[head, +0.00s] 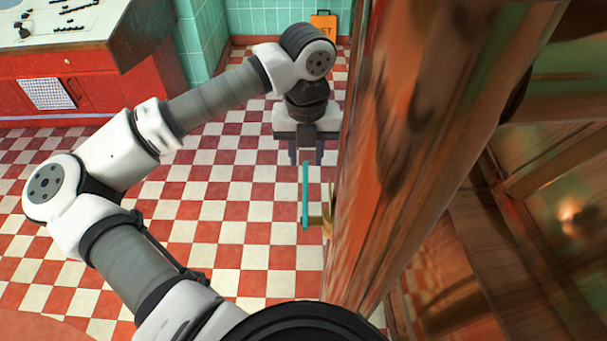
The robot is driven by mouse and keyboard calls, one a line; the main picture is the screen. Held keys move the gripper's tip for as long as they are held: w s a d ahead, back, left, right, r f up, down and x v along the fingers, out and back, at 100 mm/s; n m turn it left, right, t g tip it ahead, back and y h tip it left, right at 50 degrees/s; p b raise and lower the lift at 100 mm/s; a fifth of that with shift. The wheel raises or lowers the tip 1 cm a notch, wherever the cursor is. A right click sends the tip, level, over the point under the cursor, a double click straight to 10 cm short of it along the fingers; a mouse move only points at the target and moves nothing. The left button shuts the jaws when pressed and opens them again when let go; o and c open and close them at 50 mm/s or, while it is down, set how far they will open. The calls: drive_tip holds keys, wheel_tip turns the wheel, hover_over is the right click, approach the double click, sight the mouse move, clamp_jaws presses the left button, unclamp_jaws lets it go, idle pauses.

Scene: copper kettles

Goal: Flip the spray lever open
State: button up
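The spray lever (305,196) is a thin teal bar. It stands out at the left of the large copper kettle (425,110), next to a brass-coloured fitting (327,222). In the picture it runs nearly straight up and down. My gripper (306,162) is just above the lever's upper end, with its two dark fingers pointing down the picture. The fingers are apart and nothing shows held between them. I cannot tell whether the lever's tip is between the fingers or only below them. The lever's mount is partly hidden by the kettle's edge.
The kettle's copper wall fills the right side, close beside my gripper. A red cabinet with a pale control top (58,45) stands at the upper left. An orange sign (323,24) leans on the teal-tiled wall (268,18). The red-and-white checkered floor (215,235) is clear.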

sight(306, 179)
wheel_tip(306, 179, down, 8)
drive_tip(key=shift+f+p, duration=0.15)
drive_tip(key=shift+p, duration=0.45)
drive_tip(key=shift+w, duration=0.1)
clamp_jaws()
